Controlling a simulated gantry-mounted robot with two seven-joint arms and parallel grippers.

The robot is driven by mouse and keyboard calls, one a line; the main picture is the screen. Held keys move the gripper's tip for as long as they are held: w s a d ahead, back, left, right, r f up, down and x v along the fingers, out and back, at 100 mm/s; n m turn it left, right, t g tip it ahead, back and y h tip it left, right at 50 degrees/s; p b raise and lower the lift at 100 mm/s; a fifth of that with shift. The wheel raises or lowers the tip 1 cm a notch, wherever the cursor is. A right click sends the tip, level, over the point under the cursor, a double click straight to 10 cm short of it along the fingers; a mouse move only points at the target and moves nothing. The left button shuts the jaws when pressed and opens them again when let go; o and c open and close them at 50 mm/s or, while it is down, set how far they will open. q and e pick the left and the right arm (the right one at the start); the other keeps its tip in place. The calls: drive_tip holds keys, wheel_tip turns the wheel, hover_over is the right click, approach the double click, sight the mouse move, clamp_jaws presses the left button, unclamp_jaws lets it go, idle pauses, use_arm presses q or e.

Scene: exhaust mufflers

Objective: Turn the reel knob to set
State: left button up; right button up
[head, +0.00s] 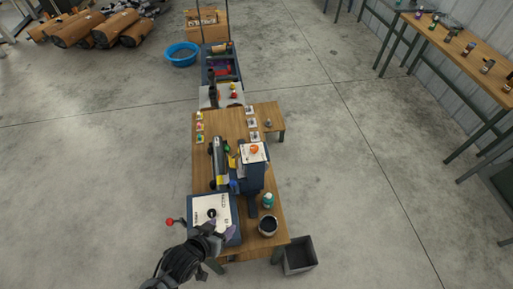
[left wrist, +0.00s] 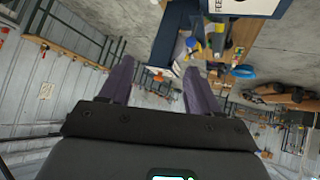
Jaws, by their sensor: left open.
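A white-topped panel with a blue rim (head: 225,204) sits at the near left of the wooden bench, with a round black knob (head: 212,213) on its face. Its lettering is too small to read in the head view, so I cannot tell for sure that this is the reel knob. My left gripper (head: 220,231) is over the panel's near edge, just below the knob in the picture. In the left wrist view, its two purple fingers (left wrist: 158,82) are spread with nothing between them. My right gripper is not in view.
A second white panel with an orange knob (head: 254,149) stands on a blue post beside a grey cylinder (head: 220,160). A red ball-ended lever (head: 170,221) sticks out left of the near panel. A teal bottle (head: 267,201) and dark pot (head: 268,226) stand at the right.

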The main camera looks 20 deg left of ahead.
use_arm(q)
drive_tip(key=w+d+f+t+h+b, duration=0.1)
drive_tip(key=w+f+t+h+b, duration=0.15)
drive_tip(key=w+f+b, duration=0.55)
drive_tip(key=m+t+h+b, duration=0.1)
drive_tip(key=m+t+b, duration=0.4)
drive_tip(key=b, duration=0.9)
approach(254, 150)
drive_tip(key=w+n, duration=0.1)
drive_tip(key=w, duration=0.2)
drive_tip(key=shift+t, duration=0.25)
drive_tip(key=x, duration=1)
drive_tip(key=shift+d+f, duration=0.15)
drive_tip(key=shift+f, duration=0.05)
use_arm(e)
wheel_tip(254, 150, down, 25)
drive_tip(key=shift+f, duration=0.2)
use_arm(q)
drive_tip(key=shift+c, duration=0.3)
drive_tip(key=c, duration=0.8)
drive_tip(key=shift+n, duration=0.3)
drive_tip(key=shift+c, duration=0.2)
